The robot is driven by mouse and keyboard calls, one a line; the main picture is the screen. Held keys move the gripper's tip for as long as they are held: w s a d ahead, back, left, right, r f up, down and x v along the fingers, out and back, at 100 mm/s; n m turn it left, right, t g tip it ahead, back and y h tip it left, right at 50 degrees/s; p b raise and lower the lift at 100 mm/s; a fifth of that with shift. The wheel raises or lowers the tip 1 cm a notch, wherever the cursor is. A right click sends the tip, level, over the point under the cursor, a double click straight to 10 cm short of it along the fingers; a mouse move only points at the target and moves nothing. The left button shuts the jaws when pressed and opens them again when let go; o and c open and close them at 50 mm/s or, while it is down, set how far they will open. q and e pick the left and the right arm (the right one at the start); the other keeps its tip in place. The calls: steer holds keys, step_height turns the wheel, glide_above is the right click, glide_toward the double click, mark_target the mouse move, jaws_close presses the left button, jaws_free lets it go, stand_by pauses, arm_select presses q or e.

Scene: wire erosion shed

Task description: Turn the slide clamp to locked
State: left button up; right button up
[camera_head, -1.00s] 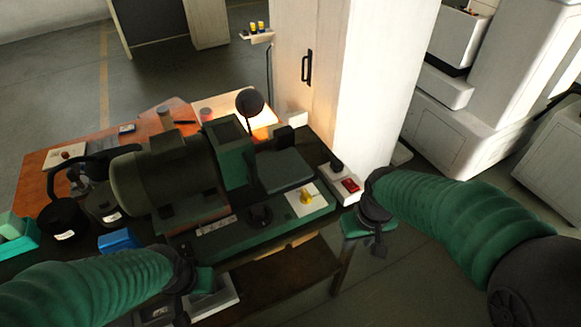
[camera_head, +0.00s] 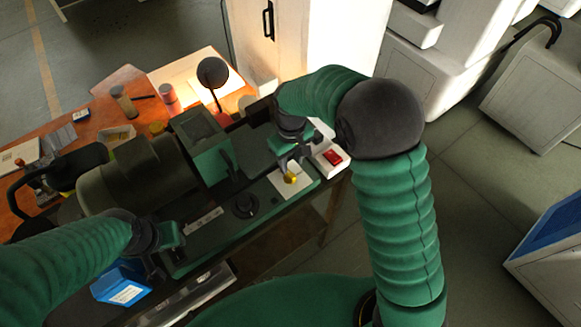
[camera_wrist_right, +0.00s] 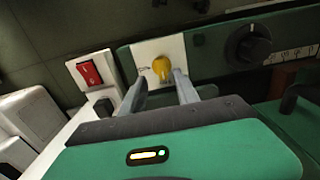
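A yellow knob (camera_head: 291,178) on a white plate (camera_head: 278,186) sits on the front of the green machine; I take it to be the slide clamp. It also shows in the right wrist view (camera_wrist_right: 161,68). My right gripper (camera_head: 291,163) is over the plate, just behind the knob in the head view. In the wrist view its two fingers (camera_wrist_right: 158,80) are apart and empty, with the knob between and beyond their tips; contact cannot be told. My left gripper (camera_head: 166,248) is low at the machine's front left, and its fingers are unclear.
A red switch (camera_head: 332,157) on a white box is right of the knob and also shows in the wrist view (camera_wrist_right: 90,73). A black dial (camera_head: 244,205) is left of it. A blue box (camera_head: 122,284) lies near my left gripper. A round black lamp (camera_head: 212,72) stands behind.

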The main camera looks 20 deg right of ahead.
mark_target(289, 173)
steer(key=f, duration=0.5)
steer(key=shift+w+a+p, duration=0.25)
steer(key=shift+a+p, duration=0.15)
steer(key=shift+s+f, duration=0.15)
steer(key=shift+s+d+f, duration=0.1)
steer(key=shift+s+d, duration=0.1)
steer(key=shift+d, duration=0.05)
steer(key=shift+w+d+f, duration=0.1)
steer(key=shift+w, duration=0.1)
steer(key=c, duration=0.7)
steer(key=shift+a, duration=0.25)
jaws_close()
